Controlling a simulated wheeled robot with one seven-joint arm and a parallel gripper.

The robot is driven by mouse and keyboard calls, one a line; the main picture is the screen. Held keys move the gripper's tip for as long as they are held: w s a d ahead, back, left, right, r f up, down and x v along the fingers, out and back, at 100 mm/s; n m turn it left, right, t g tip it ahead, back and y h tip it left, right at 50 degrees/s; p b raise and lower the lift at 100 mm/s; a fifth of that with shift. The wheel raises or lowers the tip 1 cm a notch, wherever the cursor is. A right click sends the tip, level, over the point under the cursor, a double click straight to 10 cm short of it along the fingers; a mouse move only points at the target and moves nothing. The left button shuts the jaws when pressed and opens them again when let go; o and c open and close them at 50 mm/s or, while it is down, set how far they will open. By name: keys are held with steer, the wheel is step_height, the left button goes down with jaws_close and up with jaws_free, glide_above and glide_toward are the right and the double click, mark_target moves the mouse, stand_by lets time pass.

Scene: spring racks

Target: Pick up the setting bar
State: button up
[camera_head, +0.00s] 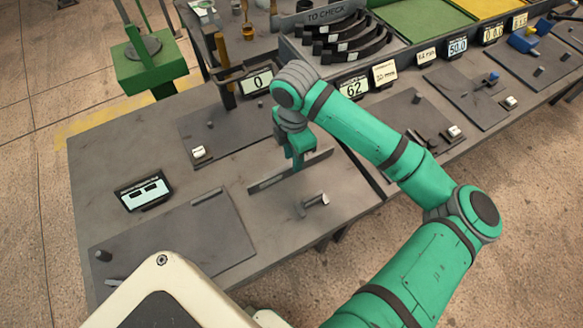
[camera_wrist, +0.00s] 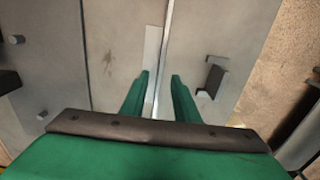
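A long, thin grey bar, which I take to be the setting bar (camera_head: 268,183), stands on edge on the near grey bench, below my gripper (camera_head: 298,164). In the wrist view, the bar (camera_wrist: 166,40) shows as a narrow light edge running between the two green fingers of my gripper (camera_wrist: 160,78). The fingers are apart, with a gap on each side of the bar. Their lower ends are partly hidden in the head view, so I cannot tell their exact height on the bar.
A small block with a metal pin (camera_head: 313,203) lies right of the bar; it also shows in the wrist view (camera_wrist: 212,78). A tilted display (camera_head: 143,192) and a flat dark plate (camera_head: 175,240) are at left. Displays reading 0 (camera_head: 256,83) and 62 (camera_head: 354,87) stand behind.

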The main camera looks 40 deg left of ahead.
step_height(320, 180, down, 5)
steer(key=shift+s+r, duration=0.1)
steer(key=shift+s, duration=0.05)
jaws_close()
steer(key=shift+r, duration=0.1)
steer(key=shift+r, duration=0.1)
